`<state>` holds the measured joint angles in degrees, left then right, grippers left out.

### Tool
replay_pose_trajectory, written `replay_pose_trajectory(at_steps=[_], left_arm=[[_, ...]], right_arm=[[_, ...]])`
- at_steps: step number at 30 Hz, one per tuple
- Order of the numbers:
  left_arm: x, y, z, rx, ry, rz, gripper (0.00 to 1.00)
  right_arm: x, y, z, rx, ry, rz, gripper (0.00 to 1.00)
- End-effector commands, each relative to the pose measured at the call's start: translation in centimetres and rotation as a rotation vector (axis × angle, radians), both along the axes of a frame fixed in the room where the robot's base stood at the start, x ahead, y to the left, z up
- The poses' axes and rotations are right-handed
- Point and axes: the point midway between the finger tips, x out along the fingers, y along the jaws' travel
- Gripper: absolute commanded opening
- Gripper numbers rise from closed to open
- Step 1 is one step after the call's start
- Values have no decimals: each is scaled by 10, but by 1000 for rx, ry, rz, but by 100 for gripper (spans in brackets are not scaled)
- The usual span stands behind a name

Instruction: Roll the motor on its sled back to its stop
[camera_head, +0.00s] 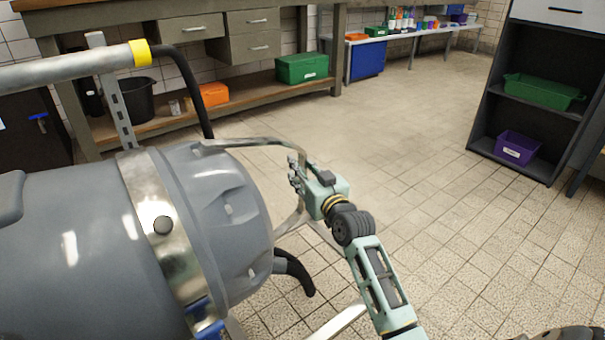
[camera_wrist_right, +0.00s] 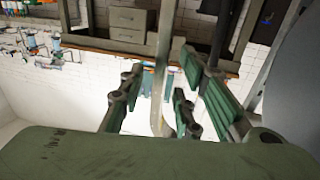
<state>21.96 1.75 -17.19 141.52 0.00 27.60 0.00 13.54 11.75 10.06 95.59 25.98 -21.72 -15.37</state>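The big grey motor (camera_head: 75,240) lies on its side at the left of the head view, with a shiny metal band (camera_head: 158,215) around it. A bent metal handle bar (camera_head: 255,141) reaches out from its right end. My right gripper (camera_head: 297,175) is at the outer part of this bar. In the right wrist view the bar (camera_wrist_right: 160,75) runs between the spread fingers of my right gripper (camera_wrist_right: 155,100), with gaps seen on both sides. Part of the sled frame (camera_head: 338,320) shows low on the floor; the stop is not seen. My left gripper is out of view.
A workbench (camera_head: 130,128) with drawers, a green bin (camera_head: 302,68) and an orange bin (camera_head: 213,94) stands behind. A dark shelf (camera_head: 475,110) stands at the right. A black hose (camera_head: 296,272) hangs below the motor. The tiled floor between is clear.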

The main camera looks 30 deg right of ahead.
Motion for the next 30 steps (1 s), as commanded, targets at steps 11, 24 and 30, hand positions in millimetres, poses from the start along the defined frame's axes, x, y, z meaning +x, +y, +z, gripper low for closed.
replay_pose_trajectory(at_steps=[11,24,30], left_arm=[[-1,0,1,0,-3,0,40],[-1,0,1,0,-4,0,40],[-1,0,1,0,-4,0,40]], right_arm=[[2,0,0,0,0,0,22],[1,0,0,0,0,0,0],[1,0,0,0,0,0,0]])
